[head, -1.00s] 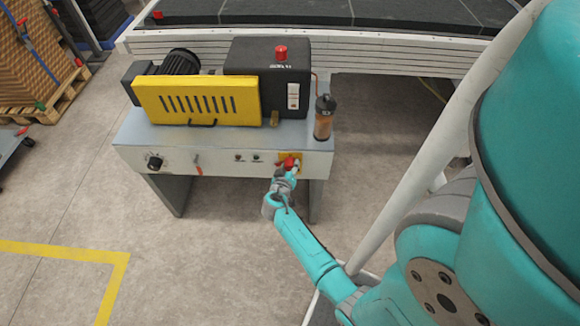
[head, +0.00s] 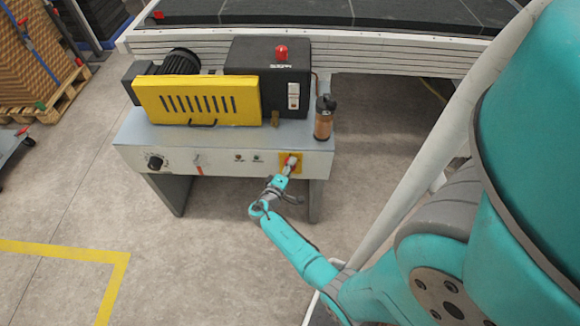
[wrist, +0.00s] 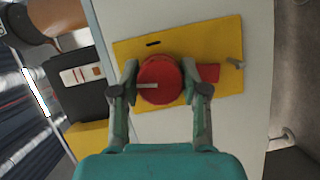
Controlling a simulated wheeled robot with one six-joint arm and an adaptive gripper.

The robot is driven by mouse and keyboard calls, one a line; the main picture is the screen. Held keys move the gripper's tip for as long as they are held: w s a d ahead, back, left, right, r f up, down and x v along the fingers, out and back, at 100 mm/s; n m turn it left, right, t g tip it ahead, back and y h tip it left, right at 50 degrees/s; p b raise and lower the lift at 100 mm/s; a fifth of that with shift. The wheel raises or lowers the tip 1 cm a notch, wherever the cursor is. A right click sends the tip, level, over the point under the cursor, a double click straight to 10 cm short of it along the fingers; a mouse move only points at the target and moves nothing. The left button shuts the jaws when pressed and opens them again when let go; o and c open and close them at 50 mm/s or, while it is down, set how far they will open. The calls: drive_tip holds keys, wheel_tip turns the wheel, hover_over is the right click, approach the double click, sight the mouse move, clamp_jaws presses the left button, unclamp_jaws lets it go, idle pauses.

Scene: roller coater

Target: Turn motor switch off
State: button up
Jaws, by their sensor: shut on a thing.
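The motor switch is a round red knob (wrist: 158,80) with a pale pointer line, on a yellow plate (wrist: 222,50) on the front panel. In the wrist view my gripper (wrist: 160,82) has one finger on each side of the knob and is shut on it. In the head view my gripper (head: 289,165) reaches up to the yellow plate (head: 284,157) at the right end of the panel and hides most of the knob.
The grey cabinet front (head: 220,165) also carries a black dial (head: 155,162), a small red lever (head: 198,165) and small indicator lights. A yellow vented guard (head: 196,100), a black box (head: 268,72) and a brown bottle (head: 324,117) stand on top. The floor in front is clear.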

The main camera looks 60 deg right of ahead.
drive_tip(key=shift+n+h, duration=0.4)
drive_tip(key=shift+n, duration=0.6)
drive_tip(key=o, duration=1.1)
drive_tip(key=shift+o, duration=0.2)
drive_tip(key=shift+a, duration=0.1)
drive_tip(key=a, duration=1.1)
drive_tip(key=shift+a, duration=0.4)
